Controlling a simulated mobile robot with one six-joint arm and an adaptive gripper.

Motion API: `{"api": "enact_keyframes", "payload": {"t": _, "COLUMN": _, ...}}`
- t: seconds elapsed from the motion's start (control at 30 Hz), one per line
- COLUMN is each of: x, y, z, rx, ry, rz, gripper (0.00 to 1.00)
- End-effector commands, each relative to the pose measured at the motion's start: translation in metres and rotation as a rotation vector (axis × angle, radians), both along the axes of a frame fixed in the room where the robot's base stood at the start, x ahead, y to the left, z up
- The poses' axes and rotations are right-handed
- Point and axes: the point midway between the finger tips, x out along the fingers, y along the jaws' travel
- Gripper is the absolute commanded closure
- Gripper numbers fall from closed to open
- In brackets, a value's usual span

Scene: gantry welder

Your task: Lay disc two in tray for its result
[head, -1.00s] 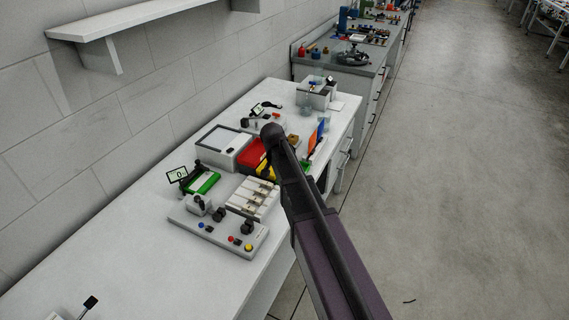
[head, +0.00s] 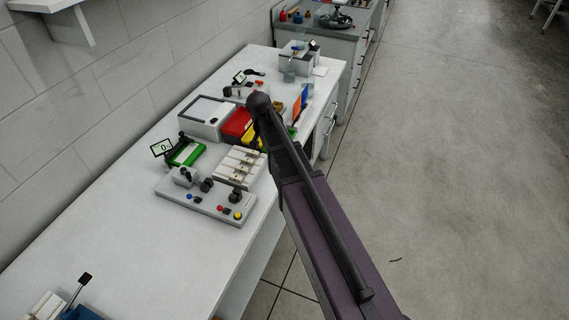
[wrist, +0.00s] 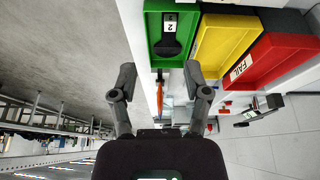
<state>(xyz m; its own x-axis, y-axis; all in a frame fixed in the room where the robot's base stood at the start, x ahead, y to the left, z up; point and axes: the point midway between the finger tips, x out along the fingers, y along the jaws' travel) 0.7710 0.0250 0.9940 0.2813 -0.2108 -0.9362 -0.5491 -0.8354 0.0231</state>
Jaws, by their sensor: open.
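In the wrist view, a dark disc (wrist: 171,46) with a white tag marked 2 (wrist: 170,23) lies inside a green tray (wrist: 153,30). A yellow tray (wrist: 222,38) and a red tray (wrist: 288,52) labelled FAIL sit beside it. My gripper (wrist: 159,77) is open, its fingers apart and empty, just short of the green tray's edge in the picture. In the head view, the red tray (head: 237,122) and part of the yellow tray (head: 252,137) show behind my arm, which hides most of the green tray and the gripper.
On the white bench stand a control panel (head: 207,201) with coloured buttons, a white rack (head: 240,167), a small display reading 0 (head: 162,148) and a white box (head: 206,116). An orange panel (head: 297,104) stands near the bench edge. The floor at right is open.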

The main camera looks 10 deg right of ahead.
Motion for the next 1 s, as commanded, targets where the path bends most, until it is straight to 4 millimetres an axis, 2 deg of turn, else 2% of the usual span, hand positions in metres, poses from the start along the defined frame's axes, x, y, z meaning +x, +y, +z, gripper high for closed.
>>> {"api": "enact_keyframes", "payload": {"t": 0.03, "x": -0.018, "y": -0.004, "z": -0.001, "rx": 0.002, "ry": 0.021, "rz": 0.022, "gripper": 0.39}}
{"api": "enact_keyframes", "payload": {"t": 0.17, "x": -0.067, "y": -0.012, "z": -0.005, "rx": 0.013, "ry": 0.099, "rz": 0.120, "gripper": 0.39}}
{"api": "enact_keyframes", "payload": {"t": 0.4, "x": -0.171, "y": -0.024, "z": -0.011, "rx": 0.067, "ry": 0.256, "rz": 0.370, "gripper": 0.39}}
{"api": "enact_keyframes", "payload": {"t": 0.5, "x": -0.203, "y": -0.025, "z": -0.011, "rx": 0.094, "ry": 0.300, "rz": 0.463, "gripper": 0.39}}
{"api": "enact_keyframes", "payload": {"t": 0.6, "x": -0.224, "y": -0.025, "z": -0.012, "rx": 0.114, "ry": 0.327, "rz": 0.529, "gripper": 0.39}}
{"api": "enact_keyframes", "payload": {"t": 0.7, "x": -0.233, "y": -0.025, "z": -0.012, "rx": 0.124, "ry": 0.340, "rz": 0.563, "gripper": 0.39}}
{"api": "enact_keyframes", "payload": {"t": 1.0, "x": -0.233, "y": -0.025, "z": -0.012, "rx": 0.126, "ry": 0.343, "rz": 0.573, "gripper": 0.39}}
